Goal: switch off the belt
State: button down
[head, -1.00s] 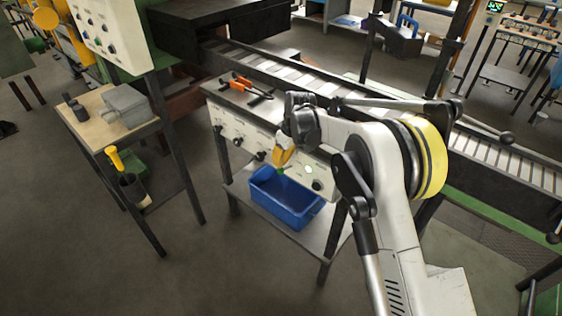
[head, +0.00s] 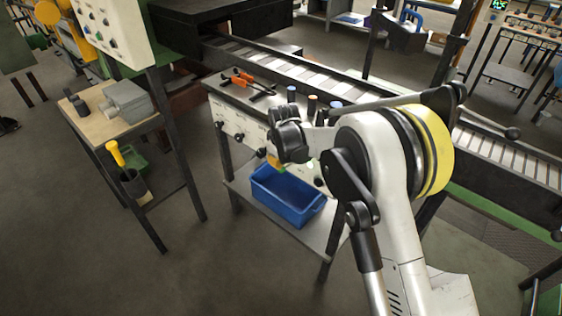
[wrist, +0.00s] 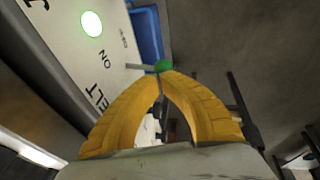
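The belt switch is a thin grey lever with a green tip (wrist: 164,66) that sticks out from the pale panel (wrist: 62,48). Printed letters "ELT", "ON" and what looks like "OFF" are beside it. A round lamp (wrist: 91,23) on the panel glows pale green. My gripper (wrist: 163,77) has yellow fingers drawn together at the tips, right at the green tip; whether they touch it I cannot tell. In the head view my gripper (head: 275,162) is at the panel front, mostly hidden by my wrist. Which way the lever is set is unclear.
A blue bin (head: 286,199) stands on the shelf below the panel. Orange-handled tools (head: 240,79) and several small cylinders lie or stand on the bench top. The roller conveyor (head: 300,74) runs behind. A side table (head: 92,115) is at left, with open floor in front.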

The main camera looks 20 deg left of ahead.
jog(key=f+t+b, duration=0.1)
jog(key=s+f+t+h+b, duration=0.1)
jog(key=shift+a+f+t, duration=0.1)
jog(key=shift+a+t, duration=0.1)
jog(key=shift+t, duration=0.2)
jog(key=shift+f+b, duration=0.35)
jog(key=shift+f, duration=0.3)
jog(key=shift+f, duration=0.1)
